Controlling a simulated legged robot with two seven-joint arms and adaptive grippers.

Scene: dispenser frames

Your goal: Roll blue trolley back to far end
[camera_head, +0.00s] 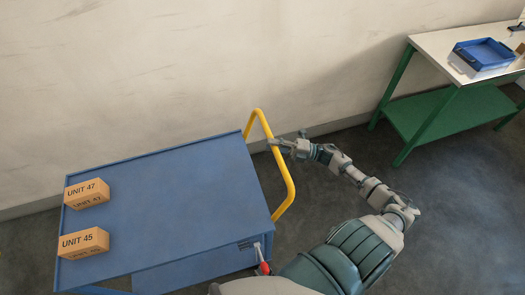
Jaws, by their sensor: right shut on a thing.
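The blue trolley (175,205) stands at the left, its flat top seen from above. Its yellow handle (284,173) rises at its right end. My right gripper (274,143) is shut on the yellow handle, on its upper part near the wall side. My right arm reaches to it from the lower right. Two orange-brown boxes sit at the trolley's left end: one marked UNIT 47 (87,193) and one marked UNIT 45 (83,243). My left gripper is not in view.
A pale wall (150,80) runs along the back, close to the trolley's far side. A green-framed table (440,45) with a blue tray (484,54) stands at the upper right. Dark grey floor (450,220) is clear at the right.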

